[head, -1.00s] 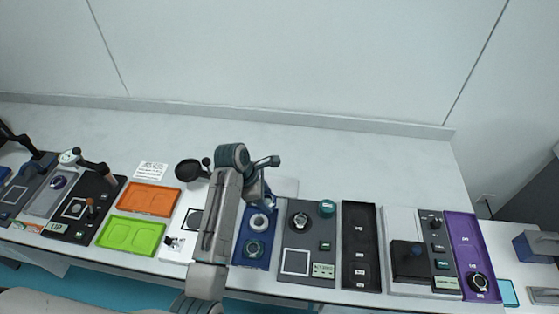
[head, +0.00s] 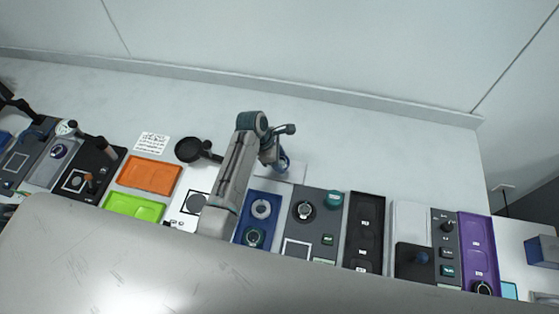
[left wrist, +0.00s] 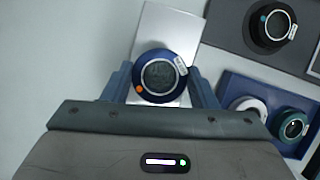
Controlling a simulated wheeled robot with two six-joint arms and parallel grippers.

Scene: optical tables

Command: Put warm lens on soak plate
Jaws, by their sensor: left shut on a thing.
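My left gripper (head: 277,162) is shut on a round lens in a dark blue ring mount (left wrist: 160,75), which has an orange dot and a small white label. The lens mount also shows as a blue ring in the head view (head: 284,164). A plain pale metal plate (left wrist: 166,27) lies right under and behind the lens in the left wrist view, and it shows at the back of the bench in the head view (head: 296,172). I cannot tell whether the lens touches the plate. No label marks it as the soak plate. My right gripper is not in view.
A blue tray (head: 275,203) with ring-shaped parts stands in front of the plate. A dark grey panel (head: 327,212) with a round dial-like part is to its right. A black pan-like part (head: 188,150) is to the left. The white bench behind is clear.

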